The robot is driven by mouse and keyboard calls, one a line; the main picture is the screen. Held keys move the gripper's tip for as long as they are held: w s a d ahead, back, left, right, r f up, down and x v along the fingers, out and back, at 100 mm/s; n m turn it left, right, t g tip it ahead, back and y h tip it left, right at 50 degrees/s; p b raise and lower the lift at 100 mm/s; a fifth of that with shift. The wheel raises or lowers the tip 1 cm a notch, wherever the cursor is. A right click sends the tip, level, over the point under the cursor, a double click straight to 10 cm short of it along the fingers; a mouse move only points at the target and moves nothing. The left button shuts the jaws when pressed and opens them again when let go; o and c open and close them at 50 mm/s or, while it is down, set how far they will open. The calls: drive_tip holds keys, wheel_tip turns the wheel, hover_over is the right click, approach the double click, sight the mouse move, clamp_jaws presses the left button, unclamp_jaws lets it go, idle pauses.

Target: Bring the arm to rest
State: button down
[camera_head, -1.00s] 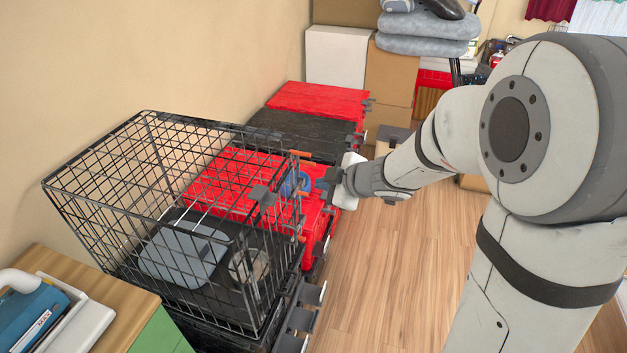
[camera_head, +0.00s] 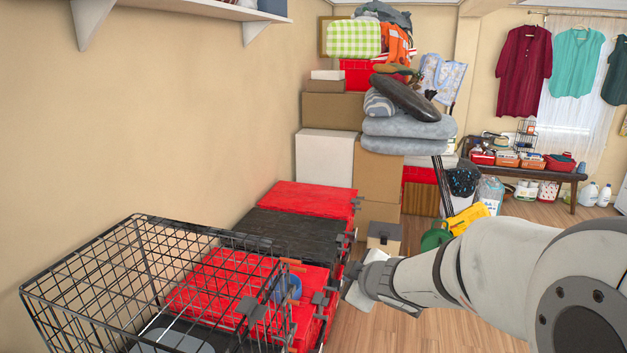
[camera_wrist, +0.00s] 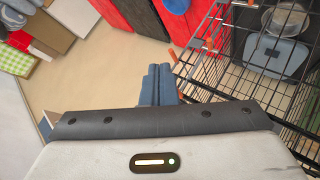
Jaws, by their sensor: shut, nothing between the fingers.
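My gripper is at the end of my arm, beside the right edge of the red and black totes in the head view. In the wrist view its two fingers (camera_wrist: 158,78) are together, with nothing between them. The near red tote (camera_head: 215,285) lies beyond the wire crate, with a round blue thing (camera_head: 288,287) at its right end. A black tote (camera_head: 290,226) and another red tote (camera_head: 310,200) follow behind it. The fingertips are partly hidden in the head view, so contact with the totes cannot be told there.
The open-topped wire crate (camera_head: 75,262) stands at the front left; it also shows in the wrist view (camera_wrist: 225,48). Boxes (camera_head: 325,160) and grey cushions (camera_head: 408,135) are piled behind the totes.

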drive_tip(key=s+d+r+m+h, duration=0.2)
drive_tip(key=s+d+m+h, duration=0.25)
drive_tip(key=d+m, duration=0.2)
drive_tip(key=s+f+m+g, duration=0.1)
drive_tip(key=s+m+g, duration=0.5)
drive_tip(key=s, duration=1.3)
drive_tip(key=shift+f+m+g+y, duration=0.35)
drive_tip(key=shift+f+g+y, duration=0.1)
drive_tip(key=shift+g, duration=0.15)
